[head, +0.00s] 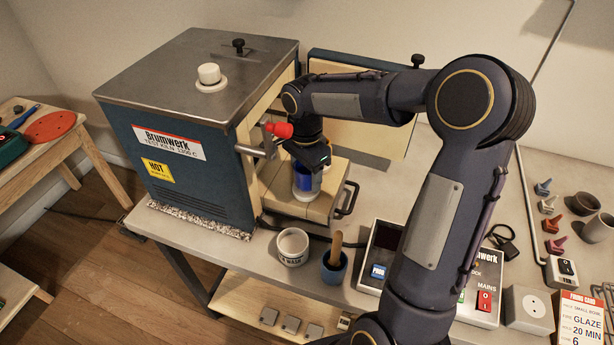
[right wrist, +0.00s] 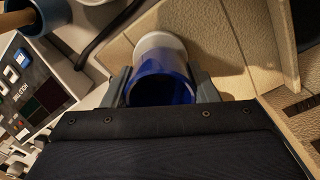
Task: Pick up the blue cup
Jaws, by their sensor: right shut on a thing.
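The blue cup (head: 304,184) has a white lower part and stands or hangs over the pale brick slab in front of the kiln. In the right wrist view the blue cup (right wrist: 160,82) sits between the two fingers, with its open mouth toward me. My right gripper (head: 306,170) is shut on the cup from above and hides its upper part in the head view. The right gripper also shows in the right wrist view (right wrist: 164,88). I cannot tell whether the cup touches the slab. My left gripper is not in view.
The kiln (head: 180,140) stands left of the cup, its door (head: 365,120) open behind. A white pot (head: 292,246) and a blue pot with a wooden handle (head: 334,268) stand in front. The control box (head: 480,290) is at right. Bare table lies right of the door.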

